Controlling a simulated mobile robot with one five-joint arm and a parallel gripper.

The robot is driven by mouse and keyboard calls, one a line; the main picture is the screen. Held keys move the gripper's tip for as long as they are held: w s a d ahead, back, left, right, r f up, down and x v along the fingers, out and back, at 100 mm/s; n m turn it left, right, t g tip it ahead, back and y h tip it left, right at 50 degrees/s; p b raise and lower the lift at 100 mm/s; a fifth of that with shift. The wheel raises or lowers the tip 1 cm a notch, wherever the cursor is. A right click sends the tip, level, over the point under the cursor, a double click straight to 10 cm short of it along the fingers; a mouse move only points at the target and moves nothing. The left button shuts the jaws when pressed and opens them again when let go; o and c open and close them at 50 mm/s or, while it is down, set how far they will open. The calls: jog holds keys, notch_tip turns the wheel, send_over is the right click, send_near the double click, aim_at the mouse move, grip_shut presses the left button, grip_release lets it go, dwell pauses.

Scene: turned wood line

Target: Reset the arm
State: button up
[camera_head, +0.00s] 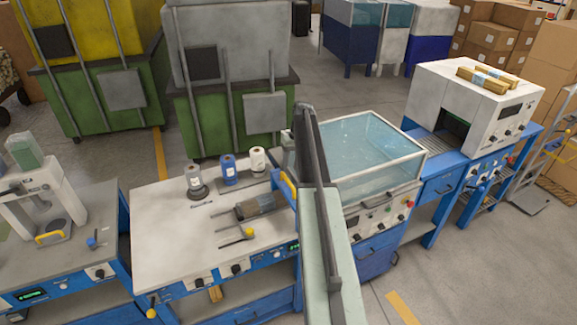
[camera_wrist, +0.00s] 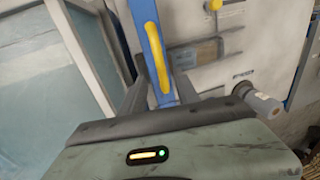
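My arm (camera_head: 322,200) rises from the bottom of the head view, in front of the workbench and the glass-topped machine. My gripper shows in the wrist view (camera_wrist: 158,75), with its two dark fingers spread apart. A blue bar with a yellow handle (camera_wrist: 152,45) lies between the fingers in that picture. I cannot tell how far beyond them it is, and no object is seen held. In the head view the arm hides most of the gripper.
The blue-framed workbench (camera_head: 165,240) bears several bottles and a dark roller (camera_head: 255,206). A glass-topped machine (camera_head: 372,150) stands right of the arm, with a conveyor oven (camera_head: 470,95) beyond. A press (camera_head: 45,200) stands at left. Green bins (camera_head: 100,105) stand behind.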

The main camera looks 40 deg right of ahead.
jog(key=shift+d+r+p, duration=0.2)
jog(key=shift+r+p, duration=0.15)
jog(key=shift+r, duration=0.7)
jog(key=shift+f, duration=0.1)
